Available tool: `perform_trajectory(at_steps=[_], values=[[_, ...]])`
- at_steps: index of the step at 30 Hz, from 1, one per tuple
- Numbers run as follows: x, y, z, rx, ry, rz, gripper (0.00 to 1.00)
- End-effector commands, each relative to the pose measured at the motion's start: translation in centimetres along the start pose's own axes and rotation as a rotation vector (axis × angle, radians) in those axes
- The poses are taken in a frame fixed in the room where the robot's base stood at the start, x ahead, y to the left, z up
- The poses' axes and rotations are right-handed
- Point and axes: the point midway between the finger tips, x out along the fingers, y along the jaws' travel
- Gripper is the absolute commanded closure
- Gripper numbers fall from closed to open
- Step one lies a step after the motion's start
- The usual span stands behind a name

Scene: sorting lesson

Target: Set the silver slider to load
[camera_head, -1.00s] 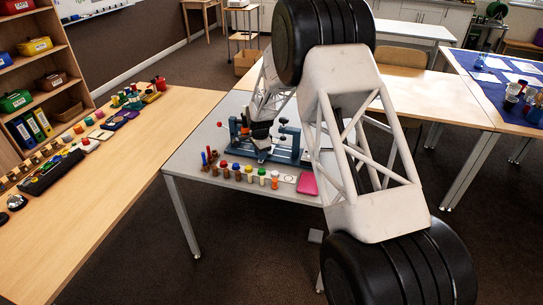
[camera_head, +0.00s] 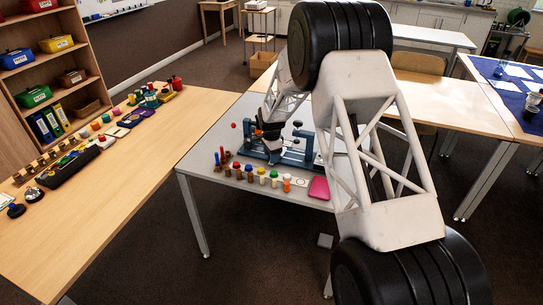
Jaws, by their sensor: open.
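A blue metal device (camera_head: 290,155) stands on the grey table, partly hidden behind my arm. Posts and bars rise from its base. I cannot make out a silver slider on it; it is too small here or hidden. My gripper (camera_head: 268,143) is dark, at the device's left part, and looks close above it. The jaws are open. I cannot tell whether they touch anything or what lies between them.
Several colour-topped pegs (camera_head: 262,175) line the grey table's (camera_head: 217,145) front edge, beside a pink pad (camera_head: 319,188). A red ball (camera_head: 233,125) shows left of the device. The wooden table (camera_head: 120,185) at left holds many small objects.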

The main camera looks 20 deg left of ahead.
Motion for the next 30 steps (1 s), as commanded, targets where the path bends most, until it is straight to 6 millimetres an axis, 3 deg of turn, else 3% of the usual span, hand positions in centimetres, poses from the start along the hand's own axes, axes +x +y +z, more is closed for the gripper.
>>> perform_trajectory(at_steps=[18,30], values=[[-6.6,0.0,0.0,0.0,0.0,0.0,0.49],[-7.4,0.0,0.0,0.0,0.0,-0.001,0.49]])
